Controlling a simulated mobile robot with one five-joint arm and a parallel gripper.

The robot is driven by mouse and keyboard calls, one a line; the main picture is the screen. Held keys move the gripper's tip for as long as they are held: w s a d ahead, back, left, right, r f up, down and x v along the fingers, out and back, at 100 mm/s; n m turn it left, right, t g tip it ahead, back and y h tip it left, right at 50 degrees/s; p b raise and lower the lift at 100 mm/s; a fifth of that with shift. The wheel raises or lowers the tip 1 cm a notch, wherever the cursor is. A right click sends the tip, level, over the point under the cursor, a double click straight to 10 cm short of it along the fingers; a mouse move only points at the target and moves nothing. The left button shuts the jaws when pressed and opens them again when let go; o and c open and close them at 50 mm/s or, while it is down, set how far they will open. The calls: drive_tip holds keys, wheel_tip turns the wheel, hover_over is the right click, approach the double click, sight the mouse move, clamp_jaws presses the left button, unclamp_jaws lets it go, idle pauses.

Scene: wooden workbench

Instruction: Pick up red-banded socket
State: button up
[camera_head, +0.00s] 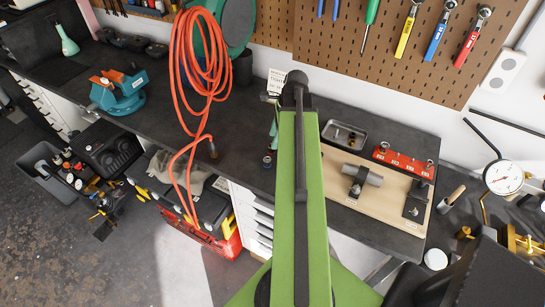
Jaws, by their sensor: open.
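I cannot make out a red-banded socket for certain. A small dark cylindrical piece (268,161) stands on the dark bench top just left of my green arm; it is too small to tell its band colour. A grey metal tray (329,133) right of the arm holds a few small dark and brassy pieces, also too small to identify. A red rack (402,161) with several metal pieces on it sits farther right. My green arm link rises through the middle of the view and hides part of the bench. My gripper does not show.
A wooden board (345,190) carries a clamped grey cylinder (362,175). An orange hose (200,65) hangs over the bench's front edge. A teal vise (118,92) stands at left. A dial gauge (503,177) stands at right. Bare bench lies between vise and hose.

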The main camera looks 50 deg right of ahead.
drive_tip(key=shift+w+f, duration=0.1)
drive_tip(key=shift+f, duration=0.15)
drive_tip(key=b+x, duration=0.5)
drive_tip(key=shift+f, duration=0.25)
drive_tip(key=shift+r, duration=0.2)
clamp_jaws()
